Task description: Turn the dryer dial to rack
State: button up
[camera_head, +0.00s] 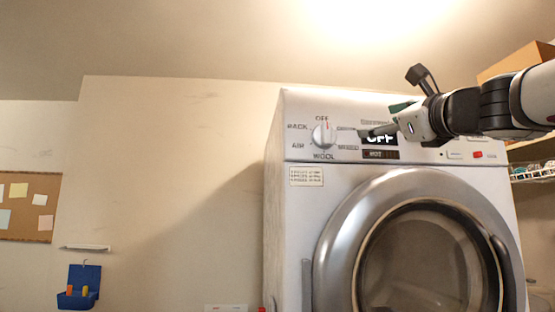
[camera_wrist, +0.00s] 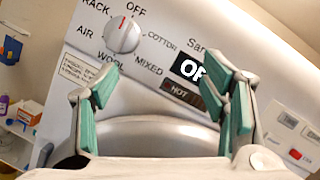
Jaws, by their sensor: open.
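The dryer dial (camera_head: 324,135) is a round white knob at the upper left of the dryer's front panel. It also shows in the wrist view (camera_wrist: 122,36). Its red mark points up toward OFF. The RACK label (camera_head: 297,127) is at the dial's upper left, AIR below that, WOOL under the dial, COTTON and MIXED to its right. My gripper (camera_head: 378,128) is right of the dial, in front of the display. In the wrist view my gripper (camera_wrist: 162,68) is open and empty, its green-padded fingers wide apart, with the dial beyond the left fingertip. I see no contact with the dial.
The dryer (camera_head: 290,230) has a round door (camera_head: 345,225) below the panel. The display (camera_head: 381,140) reads OFF. A red button (camera_head: 478,155) is at the panel's right. Wire shelves (camera_head: 532,172) stand at the right. The wall left of the dryer is mostly clear.

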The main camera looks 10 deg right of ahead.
aim_at(329, 133)
jog(key=w+a+n+g+y+p, duration=0.1)
jog(key=w+a+n+p, duration=0.1)
jog(key=n, duration=0.3)
jog(key=w+a+r+n+g+y+p, duration=0.1)
jog(key=w+a+n+g+p, duration=0.1)
jog(key=w+a+n, duration=0.1)
jog(key=w+a+n+g+y+p, duration=0.1)
jog(key=w+a+n, duration=0.1)
jog(key=w+n, duration=0.3)
jog(key=shift+w+a+r+n+p, duration=0.15)
jog(key=shift+a+n+p, duration=0.2)
jog(key=shift+n, duration=0.45)
jog(key=shift+y, duration=0.3)
jog(key=c, duration=1.1)
